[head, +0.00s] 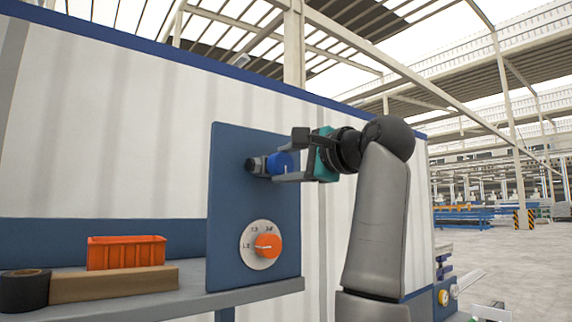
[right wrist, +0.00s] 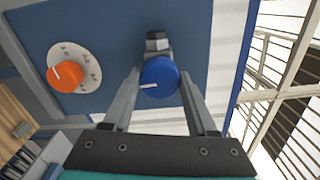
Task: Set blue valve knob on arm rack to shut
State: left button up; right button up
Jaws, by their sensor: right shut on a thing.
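The blue valve knob (head: 280,164) sticks out from the upper part of a blue upright panel (head: 229,219) on a short grey and black stem. My right gripper (head: 289,157) reaches in from the right and is shut on the knob, one finger on each side. In the right wrist view the knob (right wrist: 160,74) sits between the two fingers (right wrist: 159,91), and its white mark points left. No labels show around this knob. My left gripper is not in view.
An orange knob (head: 268,246) with a white numbered dial is lower on the panel. An orange bin (head: 126,253) on a wooden block (head: 114,284) and a dark roll (head: 24,290) stand on the shelf at left. The open hall floor is at right.

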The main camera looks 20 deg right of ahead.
jog(key=shift+m, duration=0.4)
jog(key=o, duration=1.4)
jog(key=shift+c, duration=0.2)
jog(key=b+v, duration=0.7)
jog(key=v, duration=0.8)
jog(key=shift+s, duration=0.15)
jog(key=shift+d, duration=0.1)
